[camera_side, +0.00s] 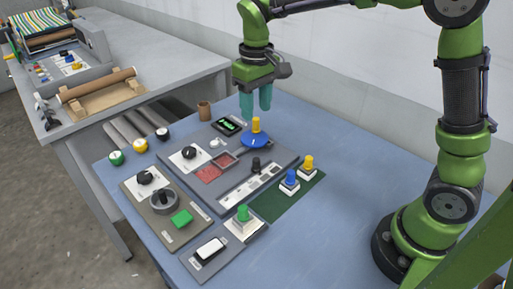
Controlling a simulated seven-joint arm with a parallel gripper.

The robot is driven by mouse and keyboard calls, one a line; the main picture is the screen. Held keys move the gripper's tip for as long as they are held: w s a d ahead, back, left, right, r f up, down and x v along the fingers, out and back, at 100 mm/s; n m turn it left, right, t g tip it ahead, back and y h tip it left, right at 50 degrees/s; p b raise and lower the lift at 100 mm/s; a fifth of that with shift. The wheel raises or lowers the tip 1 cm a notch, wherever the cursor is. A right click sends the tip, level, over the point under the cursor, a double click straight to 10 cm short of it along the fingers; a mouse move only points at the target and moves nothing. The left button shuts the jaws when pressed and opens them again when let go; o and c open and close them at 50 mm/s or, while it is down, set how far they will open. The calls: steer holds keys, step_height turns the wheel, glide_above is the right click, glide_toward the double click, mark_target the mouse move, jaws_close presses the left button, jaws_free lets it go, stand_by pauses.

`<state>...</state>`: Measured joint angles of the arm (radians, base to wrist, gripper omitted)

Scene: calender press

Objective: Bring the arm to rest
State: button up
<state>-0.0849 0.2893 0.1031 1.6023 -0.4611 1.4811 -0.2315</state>
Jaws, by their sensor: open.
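My gripper (256,103) hangs from my green arm with its two teal fingers pointing down. It is above the far part of the grey control panel (285,158), close to the blue disc (256,141) with a yellow knob (256,125) on top. The fingers look apart from each other, and nothing shows between them. From this angle I cannot tell the exact gap between the fingertips and the yellow knob.
Blue (289,178) and yellow (307,163) knobbed pieces stand by a dark green patch (270,206). A green-knobbed piece (243,213) stands in front. A brown cup (204,110) stands behind the panel. The blue table (350,165) is clear on the right.

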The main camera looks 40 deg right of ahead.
steer(key=s+d+r+m+t+y, duration=0.1)
steer(key=s+d+r+m+t, duration=0.1)
steer(key=s, duration=0.7)
steer(key=s+d+r+m+t+y, duration=0.1)
steer(key=s+r+m+t, duration=0.1)
steer(key=s+t, duration=0.3)
steer(key=s, duration=0.3)
steer(key=shift+s+d, duration=0.35)
stand_by(1.0)
